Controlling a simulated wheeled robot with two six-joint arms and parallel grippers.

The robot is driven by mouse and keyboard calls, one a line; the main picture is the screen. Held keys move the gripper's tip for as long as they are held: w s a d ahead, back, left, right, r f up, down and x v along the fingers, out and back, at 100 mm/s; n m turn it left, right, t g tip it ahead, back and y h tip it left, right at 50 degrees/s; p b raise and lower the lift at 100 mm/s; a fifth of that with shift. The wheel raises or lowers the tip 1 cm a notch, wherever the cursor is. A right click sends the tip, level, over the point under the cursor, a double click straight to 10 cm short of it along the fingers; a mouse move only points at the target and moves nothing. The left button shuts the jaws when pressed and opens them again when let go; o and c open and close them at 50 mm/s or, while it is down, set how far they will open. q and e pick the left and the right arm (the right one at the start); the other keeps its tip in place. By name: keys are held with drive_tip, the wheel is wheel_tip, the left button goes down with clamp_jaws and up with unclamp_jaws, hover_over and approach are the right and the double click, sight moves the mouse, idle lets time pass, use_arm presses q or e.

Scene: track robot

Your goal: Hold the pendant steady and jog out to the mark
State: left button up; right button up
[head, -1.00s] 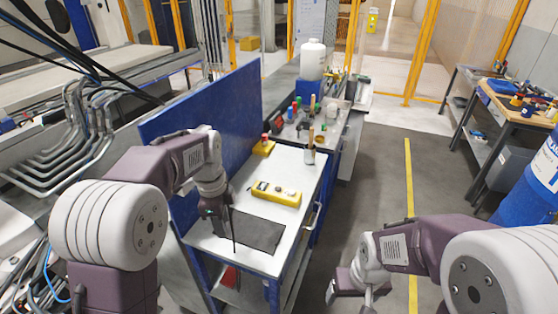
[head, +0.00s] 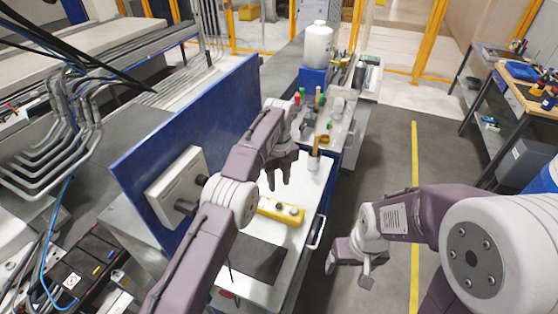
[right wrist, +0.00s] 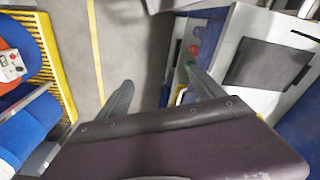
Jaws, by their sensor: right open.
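The yellow pendant (head: 290,213) lies on the white cart top (head: 312,190), its left end hidden by my left arm. My left gripper (head: 279,180) is above and behind the pendant as seen in the head view. Its fingers point down, look apart and hold nothing; they do not appear to touch the pendant. My right gripper (head: 350,268) is low, right of the cart, over the floor. In the right wrist view its fingers (right wrist: 160,98) are wide apart and empty. A yellow floor line (head: 414,200) runs along the aisle; I cannot tell whether it is the mark.
A dark mat (head: 258,260) lies on the cart's near end. A blue panel (head: 150,150) with a pale box (head: 175,185) stands along the cart's left. A cup with a brush (head: 315,158) and bottles stand behind.

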drive_tip(key=shift+w, duration=0.4)
drive_tip(key=shift+o, duration=0.4)
drive_tip(key=shift+s+a+r+m, duration=0.1)
drive_tip(key=shift+s+a+m, duration=0.2)
drive_tip(key=shift+s+m, duration=0.35)
drive_tip(key=m+t+y, duration=0.4)
drive_tip(key=m+y, duration=0.8)
drive_tip(key=m, duration=0.9)
approach(288, 213)
drive_tip(key=shift+w+a+f, duration=0.1)
drive_tip(key=shift+w+f, duration=0.1)
drive_tip(key=shift+f, duration=0.4)
drive_tip(key=shift+w+a+f, duration=0.1)
drive_tip(key=shift+w+f, duration=0.1)
drive_tip(key=shift+f, duration=0.45)
drive_tip(key=shift+w+r, duration=0.1)
drive_tip(key=shift+w, duration=0.15)
drive_tip(key=shift+w+a, duration=0.1)
drive_tip(key=shift+w, duration=0.05)
drive_tip(key=x, duration=0.9)
drive_tip(key=shift+r, duration=0.1)
use_arm(q)
drive_tip(key=shift+s+r, duration=0.5)
drive_tip(key=shift+s, duration=0.15)
use_arm(e)
drive_tip(key=shift+a, duration=0.1)
